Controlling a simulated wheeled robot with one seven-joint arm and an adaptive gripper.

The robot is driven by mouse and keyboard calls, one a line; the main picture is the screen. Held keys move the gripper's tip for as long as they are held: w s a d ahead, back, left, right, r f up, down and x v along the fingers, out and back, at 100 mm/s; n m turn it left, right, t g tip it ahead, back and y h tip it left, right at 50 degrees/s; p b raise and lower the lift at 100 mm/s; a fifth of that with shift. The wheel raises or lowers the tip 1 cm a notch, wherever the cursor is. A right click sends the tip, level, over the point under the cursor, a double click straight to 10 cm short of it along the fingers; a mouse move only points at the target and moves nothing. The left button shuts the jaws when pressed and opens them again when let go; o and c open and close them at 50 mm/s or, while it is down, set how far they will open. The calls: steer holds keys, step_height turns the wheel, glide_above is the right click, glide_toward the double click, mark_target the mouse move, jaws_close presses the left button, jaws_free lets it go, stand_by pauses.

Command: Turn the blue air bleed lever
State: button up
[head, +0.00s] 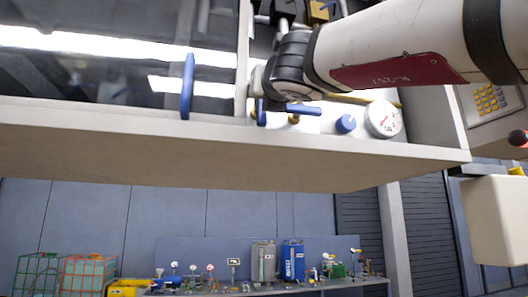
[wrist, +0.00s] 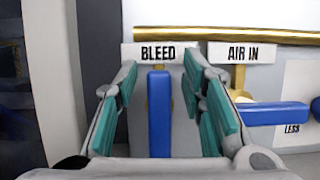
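The blue bleed lever (wrist: 159,112) hangs upright under the BLEED label (wrist: 158,53) in the wrist view. My gripper (wrist: 162,108) is open, with one green-padded finger on each side of the lever. Gaps show between the lever and both pads. In the head view the lever (head: 261,114) shows only partly, below my gripper (head: 257,90), whose fingers are mostly hidden there.
To the right, a second blue lever (wrist: 277,114) lies level under the AIR IN label (wrist: 242,52), close to the right finger. A blue knob (head: 345,123), a gauge (head: 382,118) and a vertical blue handle (head: 187,86) also show. A brass pipe (wrist: 230,35) runs above the labels.

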steer(key=shift+r, duration=4.1)
